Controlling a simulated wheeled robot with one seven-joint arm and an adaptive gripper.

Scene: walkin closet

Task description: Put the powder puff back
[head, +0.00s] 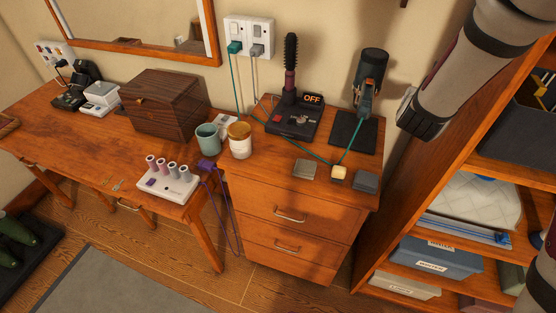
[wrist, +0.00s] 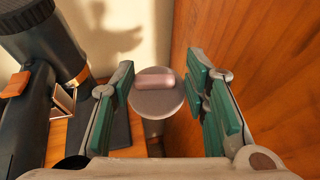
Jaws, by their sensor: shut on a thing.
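The powder puff (wrist: 157,103) is a round grey pad with a pink, rounded handle on top. My gripper (wrist: 159,88) has its green-padded fingers on either side of it in the wrist view and is shut on it. The puff is held up in front of the upright wooden side of the shelf unit, near the hair dryer (wrist: 40,85). In the head view my arm comes in from the upper right, between the dresser and the shelves. The puff and my fingers cannot be made out there.
The dresser top (head: 270,165) holds a jar (head: 240,141), a black device marked OFF (head: 294,120), the hair dryer (head: 370,78) and small blocks (head: 305,169). A teal cord (head: 290,145) crosses it. The shelf unit (head: 455,145) stands close on the right. A wooden box (head: 165,108) sits farther left.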

